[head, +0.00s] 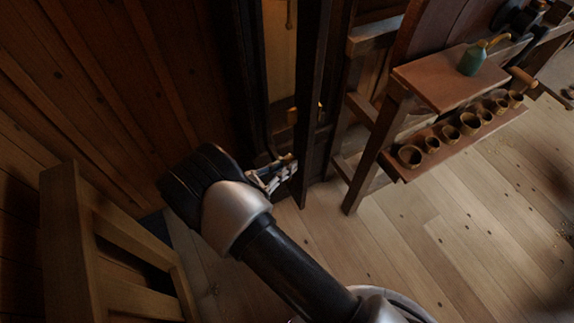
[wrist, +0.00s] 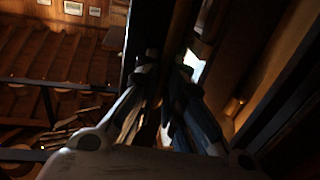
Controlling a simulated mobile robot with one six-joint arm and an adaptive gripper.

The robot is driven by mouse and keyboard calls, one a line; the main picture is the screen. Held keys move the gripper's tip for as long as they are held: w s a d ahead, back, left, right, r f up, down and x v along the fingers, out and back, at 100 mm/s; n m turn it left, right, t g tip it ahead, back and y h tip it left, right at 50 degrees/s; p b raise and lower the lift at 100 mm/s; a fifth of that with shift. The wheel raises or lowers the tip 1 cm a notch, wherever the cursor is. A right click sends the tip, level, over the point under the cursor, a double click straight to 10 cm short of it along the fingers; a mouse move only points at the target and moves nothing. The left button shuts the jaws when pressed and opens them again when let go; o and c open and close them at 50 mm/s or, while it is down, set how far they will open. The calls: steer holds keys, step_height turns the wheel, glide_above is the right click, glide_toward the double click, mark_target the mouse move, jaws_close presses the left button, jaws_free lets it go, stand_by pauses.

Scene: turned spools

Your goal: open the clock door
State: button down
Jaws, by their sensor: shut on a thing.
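The tall dark clock (head: 256,90) stands against the plank wall, with a pale interior and brass parts showing. Its door (head: 313,90) shows as a dark narrow upright at the right of that interior. My gripper (head: 286,168) is low on the clock, at the left side of this upright. In the wrist view my gripper (wrist: 165,85) has its fingers drawn together around a dark, narrow upright part of the door (wrist: 181,28). The fingers hide the exact spot held. I cannot tell how far the door stands from the case.
A workbench (head: 440,80) with a green oil can (head: 472,60) stands right of the clock. Its lower shelf (head: 403,172) holds several small cups. A wooden frame-like piece (head: 62,240) stands at the lower left. Plank floor (head: 450,235) lies clear at the lower right.

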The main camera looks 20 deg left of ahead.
steer(key=c, duration=1.8)
jaws_free()
steer(key=shift+w+a+r, duration=0.15)
steer(key=shift+a+r, duration=0.05)
steer(key=shift+r, duration=0.15)
steer(key=shift+o, duration=0.5)
steer(key=shift+d, duration=0.1)
steer(key=v, duration=1.2)
steer(key=shift+f, duration=0.4)
